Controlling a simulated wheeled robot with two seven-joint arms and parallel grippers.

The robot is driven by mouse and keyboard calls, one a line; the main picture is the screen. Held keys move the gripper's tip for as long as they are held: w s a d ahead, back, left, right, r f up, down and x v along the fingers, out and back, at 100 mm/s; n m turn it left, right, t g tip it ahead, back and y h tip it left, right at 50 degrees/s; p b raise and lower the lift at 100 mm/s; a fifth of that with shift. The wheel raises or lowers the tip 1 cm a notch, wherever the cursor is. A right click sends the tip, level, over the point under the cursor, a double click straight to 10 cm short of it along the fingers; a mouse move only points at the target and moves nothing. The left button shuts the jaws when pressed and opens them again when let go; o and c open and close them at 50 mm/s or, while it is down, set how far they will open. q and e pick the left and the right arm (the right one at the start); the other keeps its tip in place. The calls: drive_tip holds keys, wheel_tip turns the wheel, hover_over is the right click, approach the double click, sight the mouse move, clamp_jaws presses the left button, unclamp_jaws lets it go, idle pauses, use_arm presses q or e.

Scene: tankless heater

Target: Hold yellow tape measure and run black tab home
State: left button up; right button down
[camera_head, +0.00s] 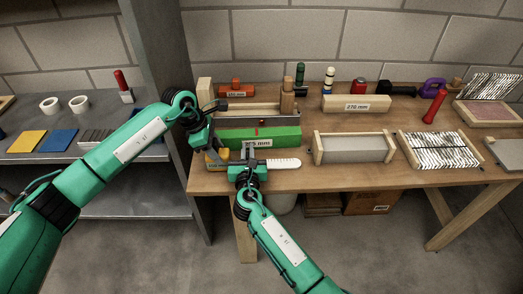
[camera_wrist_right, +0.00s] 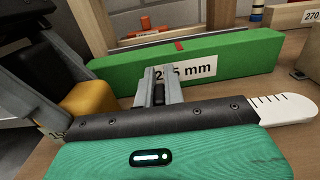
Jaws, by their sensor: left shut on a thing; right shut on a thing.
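The yellow tape measure (camera_head: 217,156) is near the front left edge of the workbench. In the right wrist view its rounded yellow body (camera_wrist_right: 90,103) is partly hidden by grey fingers. My left gripper (camera_head: 213,150) is shut on it. My right gripper (camera_head: 244,156) is shut just to its right; in the right wrist view its fingers (camera_wrist_right: 158,82) close on a small black tab (camera_wrist_right: 158,94). A white strip with black tick marks and a rounded end (camera_head: 284,163) sticks out right of my right gripper; its rest is hidden behind the gripper body.
A green block (camera_head: 270,138) with a red mark and a partly hidden mm label lies just behind the grippers. A grey block between wooden ends (camera_head: 352,148) stands to the right. A metal shelf (camera_head: 75,150) is at left.

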drive_tip(key=shift+a, duration=0.3)
drive_tip(key=c, duration=1.5)
unclamp_jaws()
drive_tip(key=shift+s, duration=0.1)
drive_tip(key=s, duration=1.2)
